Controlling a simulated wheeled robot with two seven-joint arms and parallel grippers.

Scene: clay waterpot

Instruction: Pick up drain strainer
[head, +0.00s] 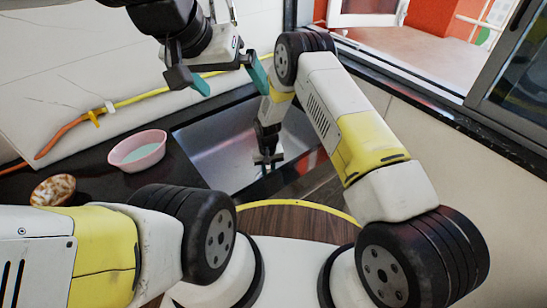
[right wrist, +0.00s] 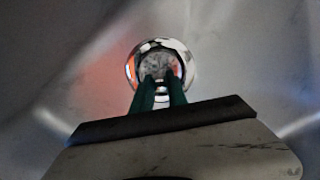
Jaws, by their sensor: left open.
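The drain strainer (right wrist: 161,63) is a round, shiny metal piece in the sink, seen in the right wrist view. My right gripper (right wrist: 161,85) has its green fingers close together over it, with a small bright metal part filling the narrow gap between them. In the head view my right gripper (head: 268,160) points down into the metal sink (head: 205,142), and the strainer cannot be made out there. My left gripper (head: 228,83) is open and empty, with its teal fingers apart above the back of the sink.
A pink bowl (head: 137,151) and a brown patterned object (head: 53,190) stand on the dark counter (head: 100,182) left of the sink. A yellow and orange hose (head: 70,124) runs along the wall. A window opening is at upper right.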

